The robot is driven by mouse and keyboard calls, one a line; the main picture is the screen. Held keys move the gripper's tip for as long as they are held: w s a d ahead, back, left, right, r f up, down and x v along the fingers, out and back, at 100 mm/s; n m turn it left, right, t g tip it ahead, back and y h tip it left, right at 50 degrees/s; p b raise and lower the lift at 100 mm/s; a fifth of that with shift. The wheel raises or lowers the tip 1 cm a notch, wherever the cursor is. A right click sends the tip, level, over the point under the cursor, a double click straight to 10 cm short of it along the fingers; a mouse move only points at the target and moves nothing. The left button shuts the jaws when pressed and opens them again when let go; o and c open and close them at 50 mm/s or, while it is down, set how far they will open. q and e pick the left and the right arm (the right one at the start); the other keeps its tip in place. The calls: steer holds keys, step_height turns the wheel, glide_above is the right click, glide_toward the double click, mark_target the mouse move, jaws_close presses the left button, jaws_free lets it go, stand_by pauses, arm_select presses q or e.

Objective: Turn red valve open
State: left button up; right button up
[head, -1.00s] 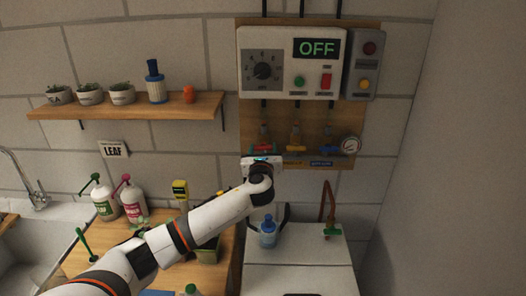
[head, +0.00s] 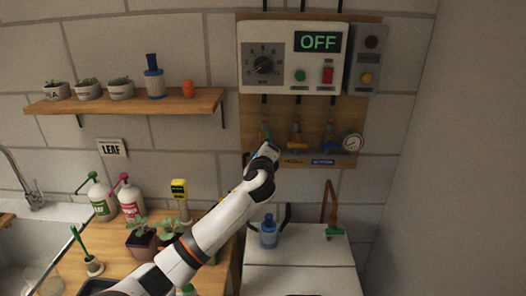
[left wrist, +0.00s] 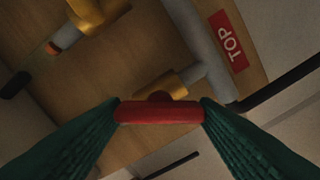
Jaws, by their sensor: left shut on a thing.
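The red valve handle (left wrist: 160,112) lies between the two green fingers of my left gripper in the left wrist view, with a fingertip touching each end. My left gripper (head: 265,150) is shut on it at the wooden board below the control box. In the head view my gripper and wrist mostly hide the red valve. A brass valve body (left wrist: 175,84) and a grey pipe (left wrist: 203,50) sit behind the handle. My right gripper is not in view.
A yellow valve (head: 296,145), a blue valve (head: 330,147) and a gauge (head: 353,142) sit close to the right. The control box above has a display (head: 317,42) reading OFF. A blue-capped bottle (head: 268,232) stands below on a white surface.

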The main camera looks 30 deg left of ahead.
arm_select(q)
steer(key=shift+f+n+b, duration=0.1)
steer(key=shift+n+b, duration=1.1)
steer(key=shift+n, duration=2.1)
steer(key=o, duration=1)
steer(key=b+v, duration=0.2)
steer(key=v, duration=1)
steer(key=shift+s+a+b, duration=0.1)
steer(key=shift+b, duration=0.25)
